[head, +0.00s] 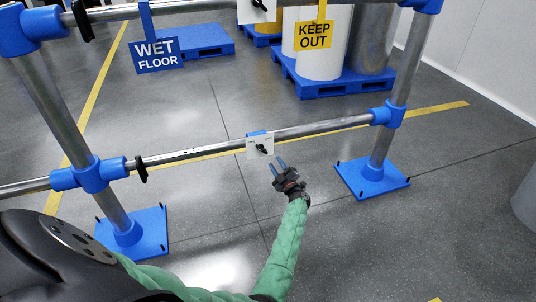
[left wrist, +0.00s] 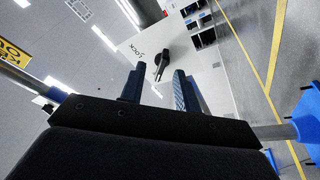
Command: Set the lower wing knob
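The lower wing knob (head: 262,148) is a small black knob on a white plate (head: 252,153), mounted on the lower metal rail. In the left wrist view the knob (left wrist: 161,57) sits on the white plate with the word "LOCK" beside it. My left gripper (head: 278,163) is just below and right of the plate, its fingers pointing at it. In the left wrist view its two fingers (left wrist: 158,90) are apart with nothing between them, and the knob lies beyond their tips. My right gripper does not show.
The lower rail (head: 200,153) runs between two posts with blue feet (head: 372,180). An upper plate (head: 257,10) with a knob hangs above. A "WET FLOOR" sign (head: 157,55) and a "KEEP OUT" sign (head: 313,36) hang from the upper rail. Drums stand on blue pallets behind.

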